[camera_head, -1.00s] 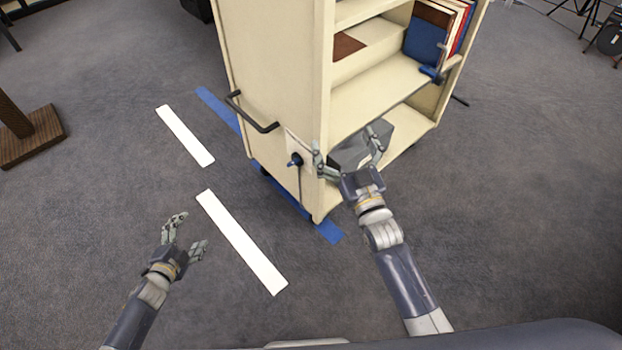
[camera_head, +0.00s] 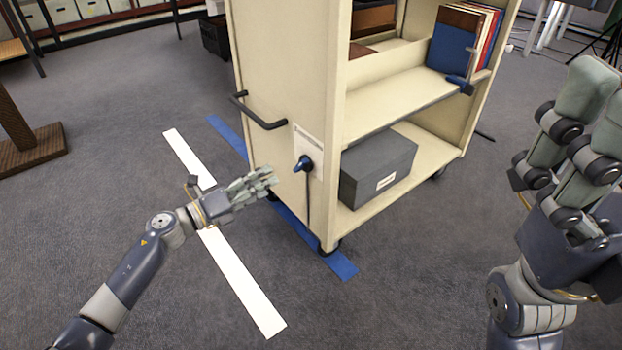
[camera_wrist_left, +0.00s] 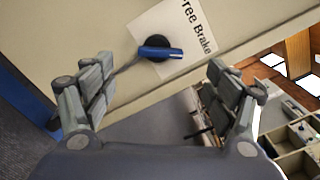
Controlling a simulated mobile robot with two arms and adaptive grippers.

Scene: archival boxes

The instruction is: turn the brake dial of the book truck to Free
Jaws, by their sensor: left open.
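The brake dial (camera_head: 303,164) is a dark round knob with a blue lever on the book truck's (camera_head: 290,75) cream end panel. In the left wrist view the dial (camera_wrist_left: 152,44) sits on a white label (camera_wrist_left: 172,22) reading "Free Brake". Its lever points right, nearer the word Brake. My left gripper (camera_head: 268,179) is open and empty, just left of and below the dial in the head view. In the wrist view its fingers (camera_wrist_left: 158,68) are spread, with the dial between and beyond them, apparently untouched. My right gripper (camera_head: 590,105) is raised close to the head camera at the right, away from the truck.
A black handle (camera_head: 258,116) sticks out left of the dial. A grey box (camera_head: 377,166) sits on the lower shelf and books (camera_head: 455,40) on the upper one.

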